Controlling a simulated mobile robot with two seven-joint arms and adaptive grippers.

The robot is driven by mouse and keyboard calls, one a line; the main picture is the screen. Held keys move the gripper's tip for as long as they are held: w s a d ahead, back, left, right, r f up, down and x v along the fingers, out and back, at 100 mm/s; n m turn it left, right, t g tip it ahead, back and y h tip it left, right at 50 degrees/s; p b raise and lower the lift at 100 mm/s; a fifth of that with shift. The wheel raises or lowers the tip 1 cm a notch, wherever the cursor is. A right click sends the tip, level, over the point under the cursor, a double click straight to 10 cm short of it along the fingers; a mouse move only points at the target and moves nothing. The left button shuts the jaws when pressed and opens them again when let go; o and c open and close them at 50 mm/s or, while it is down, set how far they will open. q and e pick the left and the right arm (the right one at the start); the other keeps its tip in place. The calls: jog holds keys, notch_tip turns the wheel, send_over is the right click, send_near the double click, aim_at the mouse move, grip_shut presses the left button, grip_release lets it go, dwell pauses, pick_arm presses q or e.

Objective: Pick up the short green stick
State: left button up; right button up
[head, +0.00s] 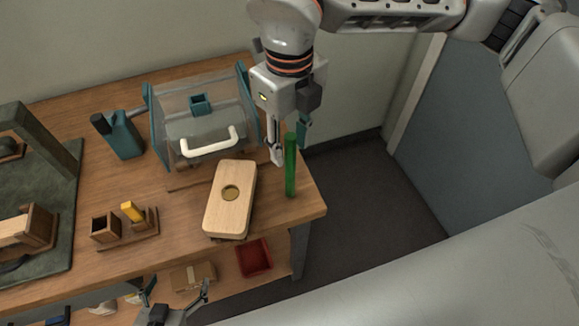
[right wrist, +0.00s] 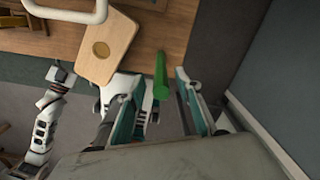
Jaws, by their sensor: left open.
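The short green stick (head: 290,168) stands upright near the right edge of the wooden table. It also shows in the right wrist view (right wrist: 160,78). My right gripper (head: 290,146) is at the upper part of the stick, pointing down. In the right wrist view its teal-padded fingers (right wrist: 166,102) are spread apart, with the stick between them. Contact with either finger is not clear. My left gripper (head: 178,300) is open and empty at the bottom of the head view, in front of the table edge and far from the stick.
A wooden block with a round inset (head: 222,215) lies left of the stick. Behind it stands a clear box with a white handle (head: 210,146). A small wooden holder with a yellow piece (head: 133,212) and a teal bottle (head: 124,138) are further left. A red tray (head: 254,257) is below.

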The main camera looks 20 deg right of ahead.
aim_at(290, 156)
notch_tip(290, 156, down, 4)
jog(key=shift+d+f, duration=0.1)
jog(key=shift+c, duration=0.3)
grip_shut()
